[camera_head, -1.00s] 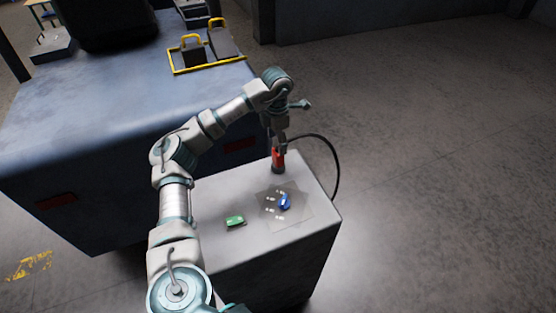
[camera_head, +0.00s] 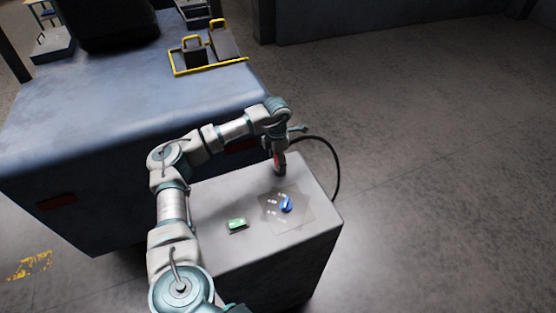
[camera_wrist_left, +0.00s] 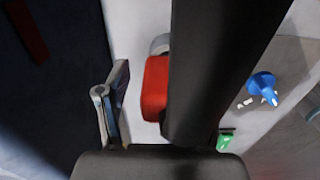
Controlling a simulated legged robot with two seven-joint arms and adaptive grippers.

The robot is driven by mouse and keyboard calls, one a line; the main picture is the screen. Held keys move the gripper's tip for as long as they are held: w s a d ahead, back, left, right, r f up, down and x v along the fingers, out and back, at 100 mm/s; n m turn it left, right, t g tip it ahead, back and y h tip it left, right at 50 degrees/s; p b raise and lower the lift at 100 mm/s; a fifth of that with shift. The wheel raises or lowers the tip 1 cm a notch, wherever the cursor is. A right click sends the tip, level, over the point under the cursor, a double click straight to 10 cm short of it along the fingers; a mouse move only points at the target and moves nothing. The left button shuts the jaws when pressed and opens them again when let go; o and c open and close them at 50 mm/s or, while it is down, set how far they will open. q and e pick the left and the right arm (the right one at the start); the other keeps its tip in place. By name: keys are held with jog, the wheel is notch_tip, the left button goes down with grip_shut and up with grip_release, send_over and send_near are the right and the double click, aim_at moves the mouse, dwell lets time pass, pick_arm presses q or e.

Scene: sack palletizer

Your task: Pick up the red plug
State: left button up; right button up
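The red plug (camera_head: 279,157) stands at the back of the grey box top, mostly hidden by my left gripper (camera_head: 279,165). In the left wrist view the red plug (camera_wrist_left: 154,88) lies between a thin finger on the left and a broad dark gripper part on the right, which covers part of it. A clear gap shows between the thin finger and the plug. My left gripper (camera_wrist_left: 145,95) is open, lowered around the plug. My right gripper is in neither view.
A blue plug (camera_head: 286,204) stands on a square plate with white marks, and a green block (camera_head: 237,225) lies to its left. A black cable (camera_head: 336,170) loops behind the box. A large blue platform (camera_head: 110,125) adjoins the box.

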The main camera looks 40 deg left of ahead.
pick_arm(q)
jog(key=shift+a, duration=0.1)
jog(key=c, duration=0.4)
jog(key=shift+s+d+r, duration=0.1)
jog(key=shift+d, duration=0.1)
jog(key=c, duration=0.4)
jog(key=shift+o, duration=0.2)
jog(key=shift+d+r, duration=0.1)
jog(key=shift+d, duration=0.65)
jog(key=shift+a, duration=0.1)
jog(key=shift+a+r, duration=0.25)
jog(key=shift+a, duration=0.05)
notch_tip(320, 180, up, 3)
jog(key=shift+a+r+b, duration=0.1)
jog(key=shift+a+b, duration=0.05)
jog(key=shift+b, duration=0.25)
jog(key=s+a+b, duration=0.1)
jog(key=s+a, duration=0.1)
jog(key=a, duration=0.5)
jog(key=s+a+r, duration=0.1)
jog(key=s+a, duration=0.1)
jog(key=a, duration=0.5)
jog(key=shift+s+a+r+b, duration=0.15)
jog(key=shift+s+a+b, duration=0.1)
jog(key=shift+a+b, duration=0.15)
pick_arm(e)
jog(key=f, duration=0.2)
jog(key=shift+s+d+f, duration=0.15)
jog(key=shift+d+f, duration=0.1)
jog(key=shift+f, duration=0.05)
